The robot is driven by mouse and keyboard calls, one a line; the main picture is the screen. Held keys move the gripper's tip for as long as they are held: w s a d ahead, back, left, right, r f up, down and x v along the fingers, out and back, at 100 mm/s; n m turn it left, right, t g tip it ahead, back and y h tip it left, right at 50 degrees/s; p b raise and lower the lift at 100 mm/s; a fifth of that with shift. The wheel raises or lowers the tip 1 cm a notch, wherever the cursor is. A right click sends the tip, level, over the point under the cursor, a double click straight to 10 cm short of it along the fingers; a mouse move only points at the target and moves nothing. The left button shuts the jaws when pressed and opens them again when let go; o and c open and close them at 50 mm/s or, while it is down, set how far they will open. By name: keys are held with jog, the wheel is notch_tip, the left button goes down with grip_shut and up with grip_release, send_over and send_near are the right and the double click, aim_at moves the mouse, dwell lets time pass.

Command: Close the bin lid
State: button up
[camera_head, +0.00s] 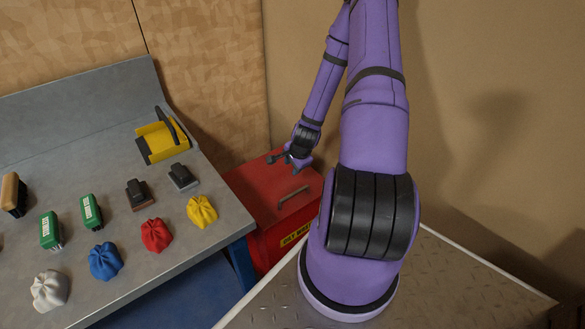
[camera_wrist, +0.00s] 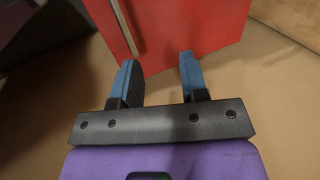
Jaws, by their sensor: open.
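The red bin (camera_head: 268,247) stands on the floor between the workbench and my base. Its red lid (camera_head: 262,190) lies over the top in the head view, with a metal handle (camera_head: 293,197) near its front edge. I cannot tell whether it is fully seated. My gripper (camera_head: 287,158) is above the back part of the lid. In the wrist view my gripper (camera_wrist: 158,62) has its two blue fingers spread with nothing between them. The red surface (camera_wrist: 195,30) is just past the fingertips, and the metal bar is at its left. I cannot tell whether they touch.
A grey workbench (camera_head: 105,280) on the left holds several cloths, brushes, small dark tools and a yellow tool (camera_head: 165,138). Walls rise behind the bin. A yellow label (camera_head: 297,236) is on the bin front. My arm hides the area right of the bin.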

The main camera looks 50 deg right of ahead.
jog(key=v, duration=0.8)
jog(key=shift+r, duration=0.4)
jog(key=shift+s, duration=0.15)
jog(key=w+a+r+n, duration=0.1)
jog(key=a+r+n, duration=0.6)
jog(key=r, duration=0.7)
jog(key=w+a+r+n, duration=0.1)
jog(key=a+r+n, duration=0.4)
jog(key=a+r, duration=0.6)
jog(key=s+a+r+n, duration=0.4)
jog(key=s+r, duration=0.4)
jog(key=s+a+r+n+t, duration=0.1)
jog(key=s+a+r+n, duration=0.3)
jog(key=s+r, duration=0.4)
jog(key=shift+s+a+r+y, duration=0.35)
jog(key=shift+a+r+y, duration=0.05)
jog(key=shift+a+r, duration=0.15)
